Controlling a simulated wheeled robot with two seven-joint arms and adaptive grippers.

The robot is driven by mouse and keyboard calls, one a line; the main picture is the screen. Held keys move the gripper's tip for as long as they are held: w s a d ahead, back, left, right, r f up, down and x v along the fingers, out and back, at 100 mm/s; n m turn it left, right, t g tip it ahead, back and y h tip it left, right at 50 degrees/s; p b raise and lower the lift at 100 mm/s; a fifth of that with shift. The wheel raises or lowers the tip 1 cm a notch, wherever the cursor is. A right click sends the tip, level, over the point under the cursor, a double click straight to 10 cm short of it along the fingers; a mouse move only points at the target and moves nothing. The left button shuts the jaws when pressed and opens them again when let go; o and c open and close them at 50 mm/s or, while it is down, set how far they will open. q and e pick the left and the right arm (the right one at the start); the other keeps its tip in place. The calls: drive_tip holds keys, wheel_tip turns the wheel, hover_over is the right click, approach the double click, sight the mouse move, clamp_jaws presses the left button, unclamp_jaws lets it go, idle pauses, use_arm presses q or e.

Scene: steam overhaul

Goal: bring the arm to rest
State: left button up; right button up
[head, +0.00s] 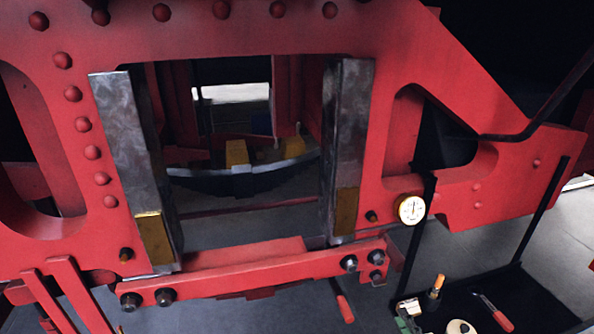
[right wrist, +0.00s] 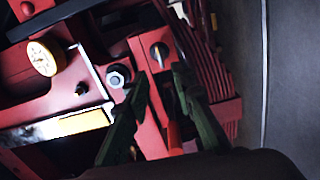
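My right gripper (right wrist: 161,78) shows in the right wrist view as two dark green fingers, spread apart with a gap between them. A red handle (right wrist: 174,138) shows in this gap; I cannot tell its distance from the fingers, and nothing is clearly clamped. A similar red handle hangs below the lower red bar in the head view (head: 342,303). I cannot make out my right gripper in the head view. My left gripper is not in view.
The red frame (head: 220,35) carries two steel guides (head: 126,130) (head: 350,120), a lower bar (head: 255,273) and a white dial gauge (head: 411,209). A black tray (head: 540,305) at lower right holds a red-handled tool (head: 495,314) and other small items. Grey floor lies beyond.

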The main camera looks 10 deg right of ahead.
drive_tip(key=s+d+f+m+g+h, duration=0.3)
drive_tip(key=s+f+m+g, duration=0.15)
drive_tip(key=f+m, duration=0.25)
drive_tip(key=s+d+f+m+g+h, duration=0.2)
drive_tip(key=s+d+f+m+g, duration=0.1)
drive_tip(key=s+f+m, duration=0.3)
drive_tip(key=s+a+f+m+g+y, duration=0.3)
drive_tip(key=s+a+f+m+g, duration=0.3)
drive_tip(key=s+a+f, duration=0.65)
wheel_tip(320, 180, down, 27)
drive_tip(key=s+d+n+g+b, duration=0.2)
drive_tip(key=s+f+g+b, duration=0.1)
drive_tip(key=s+f, duration=1.9)
drive_tip(key=f, duration=0.2)
drive_tip(key=shift+a+y, duration=0.3)
drive_tip(key=shift+y, duration=0.1)
